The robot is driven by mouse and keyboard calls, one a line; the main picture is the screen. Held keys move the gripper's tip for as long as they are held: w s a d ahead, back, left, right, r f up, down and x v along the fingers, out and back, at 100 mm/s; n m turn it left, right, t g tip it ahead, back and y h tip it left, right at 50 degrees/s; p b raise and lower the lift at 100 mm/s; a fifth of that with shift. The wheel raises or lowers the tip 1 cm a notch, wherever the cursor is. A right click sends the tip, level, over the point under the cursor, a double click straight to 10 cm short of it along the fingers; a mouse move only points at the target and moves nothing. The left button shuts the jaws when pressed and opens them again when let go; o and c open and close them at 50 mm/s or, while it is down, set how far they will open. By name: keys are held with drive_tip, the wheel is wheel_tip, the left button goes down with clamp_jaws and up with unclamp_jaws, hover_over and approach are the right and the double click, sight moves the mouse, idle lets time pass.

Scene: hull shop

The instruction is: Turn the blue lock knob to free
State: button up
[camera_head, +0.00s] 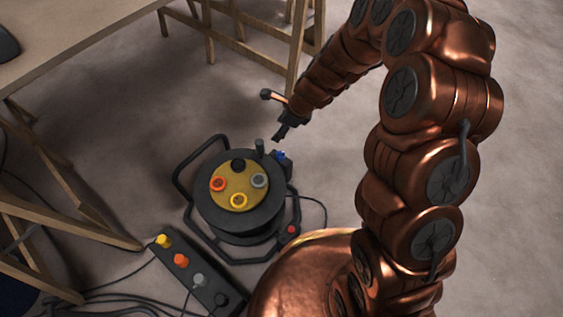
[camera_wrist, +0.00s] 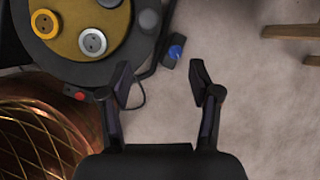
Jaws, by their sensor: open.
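The blue lock knob (camera_head: 281,155) is small and sits on a dark block at the upper right edge of a cable reel (camera_head: 238,190). In the wrist view the blue knob (camera_wrist: 175,51) shows above and between my two fingers, on its dark block beside the reel's rim. My gripper (camera_head: 281,136) is open and empty, a little above and behind the knob in the head view. In the wrist view my gripper (camera_wrist: 160,75) has its fingertips apart with bare floor between them. No contact with the knob shows. Which way the knob is turned is too small to tell.
The reel has a yellow face with several sockets, a dark handle post (camera_head: 260,146) and a tubular frame. A red button (camera_head: 292,229) is low on its right. A power strip (camera_head: 190,275) with cables lies at lower left. Wooden tables stand left; floor at right is clear.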

sight(282, 153)
drive_tip(key=w+f+m+b, duration=0.1)
drive_tip(key=f+b, duration=0.2)
drive_tip(key=f, duration=0.4)
drive_tip(key=w+f+m+b, duration=0.2)
drive_tip(key=f+b, duration=0.1)
drive_tip(key=f, duration=0.5)
drive_tip(key=w+f+m+h+b, duration=0.1)
drive_tip(key=f+b, duration=0.3)
drive_tip(key=f, duration=0.4)
drive_tip(key=shift+w+d+m+t, duration=0.35)
drive_tip(key=shift+w+m, duration=0.25)
drive_tip(key=shift+w, duration=0.15)
drive_tip(key=shift+r, duration=0.1)
drive_tip(key=shift+c, duration=0.3)
drive_tip(key=c, duration=1.1)
